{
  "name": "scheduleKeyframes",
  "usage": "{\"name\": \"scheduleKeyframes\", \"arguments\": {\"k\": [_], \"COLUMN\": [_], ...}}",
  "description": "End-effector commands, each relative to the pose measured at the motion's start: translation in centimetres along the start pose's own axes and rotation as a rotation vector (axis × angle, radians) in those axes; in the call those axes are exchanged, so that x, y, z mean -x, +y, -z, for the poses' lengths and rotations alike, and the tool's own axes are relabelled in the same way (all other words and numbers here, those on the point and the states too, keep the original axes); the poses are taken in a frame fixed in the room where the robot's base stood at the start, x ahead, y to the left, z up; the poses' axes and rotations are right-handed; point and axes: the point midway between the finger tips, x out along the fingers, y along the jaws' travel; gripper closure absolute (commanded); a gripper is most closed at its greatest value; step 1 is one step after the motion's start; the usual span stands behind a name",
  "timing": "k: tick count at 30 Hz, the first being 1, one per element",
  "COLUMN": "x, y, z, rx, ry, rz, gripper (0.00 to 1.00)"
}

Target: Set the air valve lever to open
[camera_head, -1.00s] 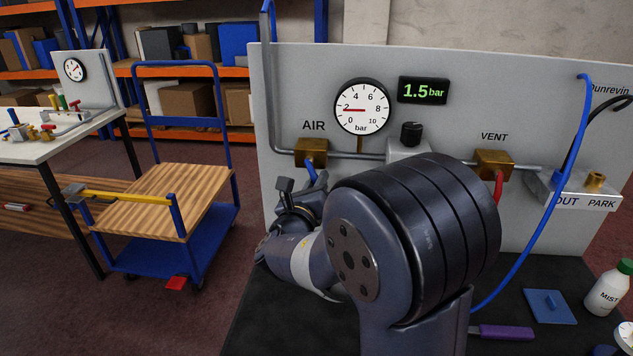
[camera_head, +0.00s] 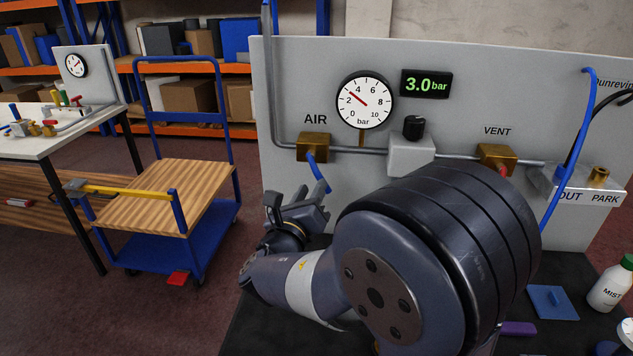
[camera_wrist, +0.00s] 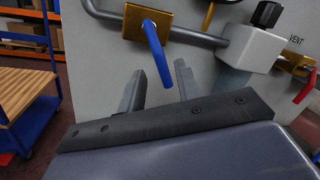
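The AIR valve is a brass block (camera_head: 313,147) on the grey panel's pipe, with a blue lever (camera_head: 319,175) slanting down and to the right. In the wrist view the brass block (camera_wrist: 146,22) is at the top and the blue lever (camera_wrist: 158,52) hangs steeply down from it. My gripper (camera_head: 298,205) is open and empty, just below the lever in the head view. In the wrist view my gripper (camera_wrist: 160,72) has its fingertips on either side of the lever's lower end. Whether a finger touches the lever I cannot tell.
The dial (camera_head: 365,100) and the display (camera_head: 426,84), reading 3.0 bar, are above the pipe. A black-knobbed grey block (camera_head: 411,155) and the VENT valve (camera_head: 496,158) with a red lever are to the right. My arm hides the lower panel. A blue hose (camera_head: 577,150) hangs at right.

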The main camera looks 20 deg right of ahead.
Motion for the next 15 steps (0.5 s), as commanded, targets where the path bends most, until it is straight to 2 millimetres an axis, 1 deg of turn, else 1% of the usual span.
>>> {"name": "scheduleKeyframes", "arguments": {"k": [1,3,6,10,15], "x": [1.1,2.2,3.6,4.6,5.1], "y": [0.1,0.1,0.1,0.1,0.0], "z": [-0.1,0.0,0.0,0.0,0.0], "rx": [-0.002,-0.001,-0.001,0.000,0.000], "ry": [-0.003,-0.003,-0.002,-0.001,0.001], "rz": [-0.004,-0.003,-0.002,-0.001,0.000], "gripper": [0.68,0.68,0.68,0.68,0.68]}}
